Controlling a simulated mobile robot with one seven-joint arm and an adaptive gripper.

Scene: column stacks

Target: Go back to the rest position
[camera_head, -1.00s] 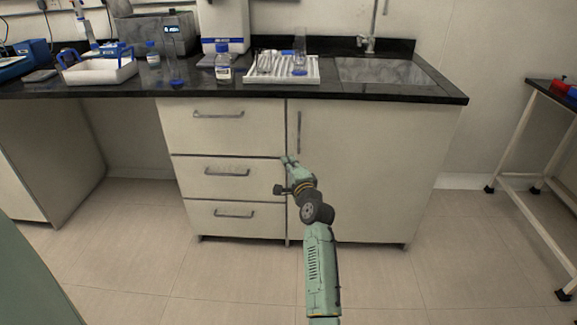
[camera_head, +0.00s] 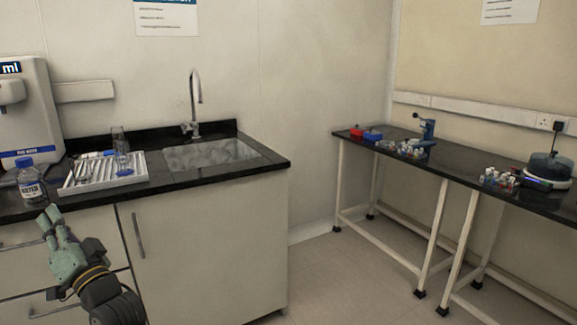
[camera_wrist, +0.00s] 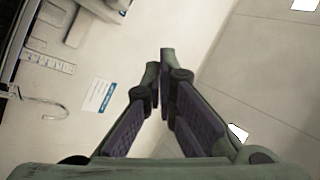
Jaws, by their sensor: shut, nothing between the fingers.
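My gripper (camera_head: 50,216) is at the lower left of the head view, in front of the cabinet and close to the counter's front edge as seen there. Its two fingers are shut with nothing between them. In the wrist view, the fingertips of my gripper (camera_wrist: 160,62) meet in the middle, with wall and ceiling behind them. My arm enters from the bottom left of the head view.
A labelled bottle (camera_head: 31,182) and a white rack (camera_head: 76,187) with glassware stand on the black counter, left of the sink (camera_head: 210,154). A side table (camera_head: 460,172) with small items stands at the right. Floor between is free.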

